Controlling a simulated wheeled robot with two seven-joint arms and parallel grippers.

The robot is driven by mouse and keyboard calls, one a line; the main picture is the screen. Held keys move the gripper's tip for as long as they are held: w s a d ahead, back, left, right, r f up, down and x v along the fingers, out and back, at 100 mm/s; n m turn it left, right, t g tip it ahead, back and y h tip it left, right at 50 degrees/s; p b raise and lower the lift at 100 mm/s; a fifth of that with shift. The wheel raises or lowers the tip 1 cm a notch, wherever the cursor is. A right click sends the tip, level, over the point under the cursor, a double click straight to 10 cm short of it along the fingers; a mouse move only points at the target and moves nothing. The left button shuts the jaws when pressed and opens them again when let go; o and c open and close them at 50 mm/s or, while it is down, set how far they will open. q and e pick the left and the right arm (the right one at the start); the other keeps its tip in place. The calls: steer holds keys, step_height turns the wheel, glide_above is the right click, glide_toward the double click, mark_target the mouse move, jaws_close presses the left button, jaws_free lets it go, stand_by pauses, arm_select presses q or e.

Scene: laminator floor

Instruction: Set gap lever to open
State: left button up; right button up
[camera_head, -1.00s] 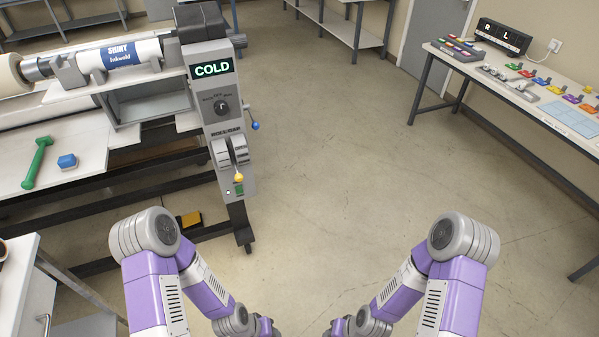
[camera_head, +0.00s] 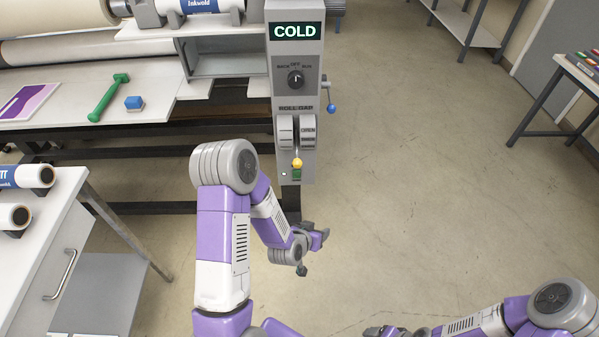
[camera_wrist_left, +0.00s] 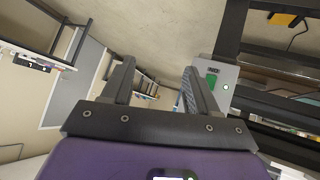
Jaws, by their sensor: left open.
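The grey control column (camera_head: 295,90) of the laminator stands just ahead, with a COLD display at its top. The gap lever (camera_head: 297,162) has a yellow knob and sits low on the panel, below the roll gap plates; one plate reads OPEN. My left gripper (camera_head: 314,252) is open and empty, in front of and below the lever, apart from it. In the left wrist view its two fingers (camera_wrist_left: 160,70) are spread, with the column's lower end and a green switch (camera_wrist_left: 212,82) beyond the right finger. My right gripper (camera_head: 385,332) is barely visible at the bottom edge.
A dial (camera_head: 295,79) sits above the lever, and a blue-knobbed handle (camera_head: 331,108) sticks out on the column's right. A green tool (camera_head: 108,98) and blue block (camera_head: 134,103) lie on the laminator table. A white cabinet (camera_head: 50,240) stands at left.

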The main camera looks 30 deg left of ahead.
mark_target(296, 167)
arm_select(q)
steer(key=w+a+r+t+y+b, duration=0.5)
steer(key=a+r+t+y+b, duration=0.15)
steer(key=a+r, duration=0.45)
steer(key=shift+t+h, duration=0.35)
steer(key=shift+t, duration=0.1)
steer(key=x, duration=0.4)
steer(key=r+x, duration=0.1)
steer(key=x, duration=0.1)
steer(key=shift+w+a+p, duration=0.2)
steer(key=shift+w+p, duration=0.1)
steer(key=shift+p, duration=0.05)
steer(key=shift+w+a, duration=0.2)
steer(key=shift+w, duration=0.4)
arm_select(e)
step_height(296, 167, down, 8)
steer(key=shift+r, duration=0.1)
arm_select(q)
jaws_close()
